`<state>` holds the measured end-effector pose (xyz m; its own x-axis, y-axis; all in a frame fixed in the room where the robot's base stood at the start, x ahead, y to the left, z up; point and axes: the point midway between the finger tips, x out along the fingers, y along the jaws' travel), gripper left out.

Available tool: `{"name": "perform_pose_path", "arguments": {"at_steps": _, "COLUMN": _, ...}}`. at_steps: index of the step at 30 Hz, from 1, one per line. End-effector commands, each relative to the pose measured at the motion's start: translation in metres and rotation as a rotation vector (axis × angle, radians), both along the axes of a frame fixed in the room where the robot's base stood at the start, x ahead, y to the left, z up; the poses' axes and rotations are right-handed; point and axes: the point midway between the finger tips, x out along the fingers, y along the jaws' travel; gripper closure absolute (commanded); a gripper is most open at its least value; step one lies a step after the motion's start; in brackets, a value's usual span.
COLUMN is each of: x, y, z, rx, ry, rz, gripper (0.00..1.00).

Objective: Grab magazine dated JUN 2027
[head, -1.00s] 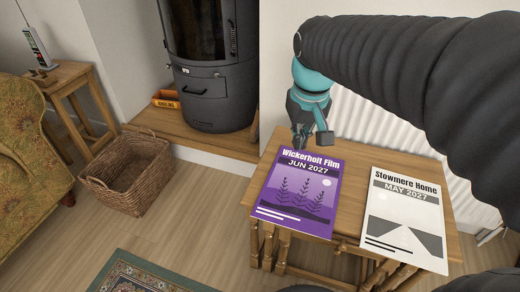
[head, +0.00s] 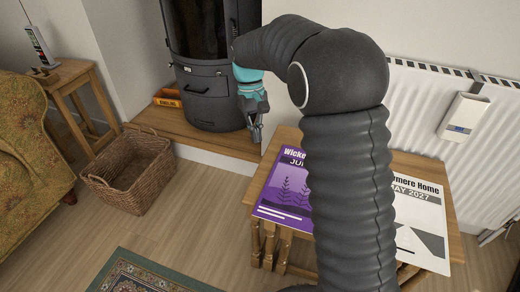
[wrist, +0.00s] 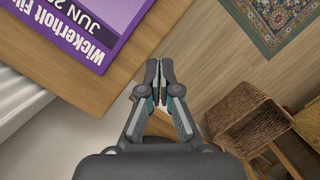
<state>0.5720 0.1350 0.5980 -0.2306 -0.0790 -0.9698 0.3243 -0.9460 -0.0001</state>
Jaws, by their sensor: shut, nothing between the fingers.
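The purple magazine (head: 283,193) titled Wickerholt Film lies flat on the left part of the wooden table; my arm hides its right part. Its title and the start of the date, "JUN 20", show in the wrist view (wrist: 97,25). My gripper (head: 256,139) is shut and empty, above and beyond the table's far left corner, apart from the magazine. In the wrist view its closed fingertips (wrist: 160,63) point at the table edge, right of the magazine. The white magazine (head: 421,238), Stowmere Home, dated MAY 2027, lies to the right, partly behind my arm.
The wooden table (head: 448,222) stands before a white radiator (head: 428,125). A black stove (head: 208,95) stands on a wooden plinth (head: 226,143) behind my gripper. A wicker basket (head: 128,175) and a patterned rug (head: 140,275) are on the floor to the left.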

Motion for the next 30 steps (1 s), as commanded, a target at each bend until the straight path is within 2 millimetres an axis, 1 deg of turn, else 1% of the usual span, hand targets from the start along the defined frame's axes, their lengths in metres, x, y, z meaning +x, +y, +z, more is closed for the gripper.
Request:
{"name": "perform_pose_path", "arguments": {"at_steps": 15, "x": -0.022, "y": -0.008, "z": -0.090, "rx": -0.001, "ry": 0.002, "rz": -0.001, "gripper": 1.00}}
{"name": "perform_pose_path", "arguments": {"at_steps": 18, "x": -0.036, "y": -0.013, "z": -0.087, "rx": 0.000, "ry": -0.001, "rz": -0.001, "gripper": 1.00}}
{"name": "perform_pose_path", "arguments": {"at_steps": 22, "x": -0.050, "y": -0.018, "z": -0.088, "rx": 0.000, "ry": 0.000, "rz": -0.001, "gripper": 1.00}}
{"name": "perform_pose_path", "arguments": {"at_steps": 27, "x": -0.058, "y": -0.020, "z": -0.088, "rx": 0.000, "ry": -0.001, "rz": -0.001, "gripper": 1.00}}
{"name": "perform_pose_path", "arguments": {"at_steps": 30, "x": -0.059, "y": -0.021, "z": -0.088, "rx": 0.000, "ry": -0.001, "rz": -0.001, "gripper": 1.00}}
